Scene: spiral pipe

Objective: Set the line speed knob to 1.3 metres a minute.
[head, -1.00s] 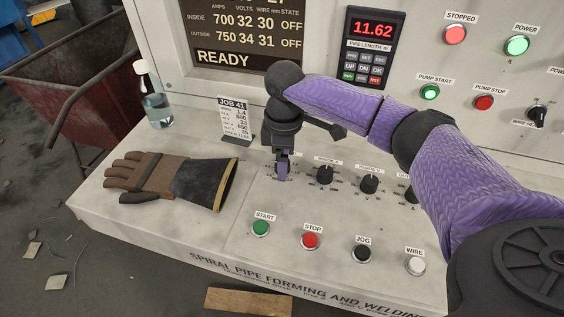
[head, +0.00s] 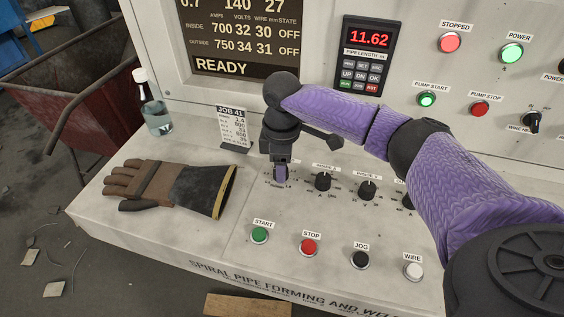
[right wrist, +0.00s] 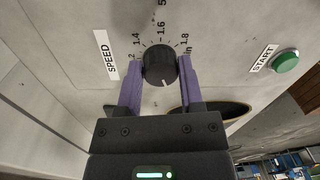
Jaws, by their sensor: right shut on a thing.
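My right gripper (right wrist: 158,75) is shut on the knob, one purple finger on each side. In the head view the right gripper (head: 281,173) reaches straight down to the panel and hides the knob. The screen (head: 245,40) shows 0.7, 140 and 27 in its top row, the headings cut off. My left gripper is not in view.
More black knobs (head: 323,181) stand just right of the gripper. Green START (head: 260,235) and red STOP (head: 308,246) buttons are in front. A work glove (head: 170,187), a job card (head: 233,127) and a bottle (head: 156,112) are to the left.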

